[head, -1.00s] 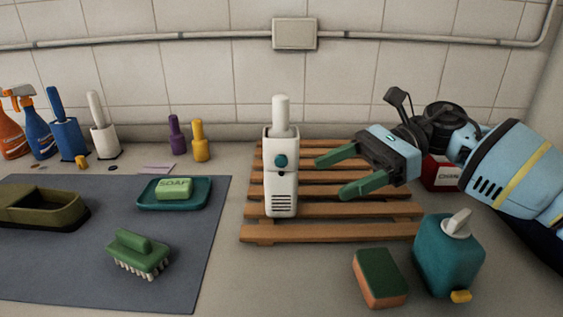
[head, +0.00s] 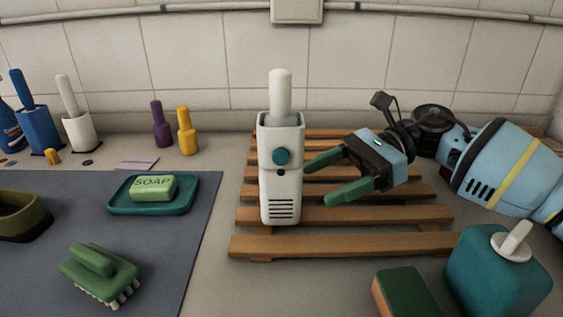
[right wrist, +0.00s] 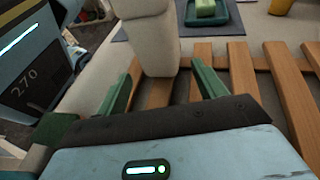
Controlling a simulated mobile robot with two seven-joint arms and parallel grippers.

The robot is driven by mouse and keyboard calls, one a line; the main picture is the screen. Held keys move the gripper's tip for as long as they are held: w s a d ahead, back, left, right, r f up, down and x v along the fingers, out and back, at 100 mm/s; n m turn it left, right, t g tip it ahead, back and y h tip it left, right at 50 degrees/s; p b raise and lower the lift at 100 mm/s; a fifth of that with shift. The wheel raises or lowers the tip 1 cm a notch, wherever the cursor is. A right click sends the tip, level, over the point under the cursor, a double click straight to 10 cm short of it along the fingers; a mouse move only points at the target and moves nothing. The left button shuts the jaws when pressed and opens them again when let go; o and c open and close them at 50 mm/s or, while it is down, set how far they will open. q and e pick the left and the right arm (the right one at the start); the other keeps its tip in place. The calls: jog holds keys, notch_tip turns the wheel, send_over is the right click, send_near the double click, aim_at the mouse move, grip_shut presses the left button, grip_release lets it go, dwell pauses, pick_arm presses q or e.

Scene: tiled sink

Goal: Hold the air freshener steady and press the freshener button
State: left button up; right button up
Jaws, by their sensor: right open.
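The white air freshener (head: 282,205) stands upright on the wooden slatted rack (head: 350,243), with a teal round button (head: 281,156) on its front and a white rounded top. It also shows in the right wrist view (right wrist: 152,42), where its lower part sits just ahead of and between the two green fingertips. My right gripper (head: 318,183) is open and empty, just right of the freshener at mid-body height, fingers pointing left at it. I cannot tell whether a fingertip touches it. My left gripper is not in view.
A teal soap dispenser (head: 490,275) and a green-orange sponge (head: 408,292) are at front right. A soap dish (head: 190,203) and green brush (head: 98,270) are on the grey mat (head: 160,250) at left. Purple and yellow bottles (head: 187,135) stand behind. Counter between mat and rack is clear.

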aim_at(288, 196)
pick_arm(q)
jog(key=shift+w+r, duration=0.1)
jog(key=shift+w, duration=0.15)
pick_arm(e)
jog(key=shift+x, duration=3.65)
jog(key=c, duration=0.6)
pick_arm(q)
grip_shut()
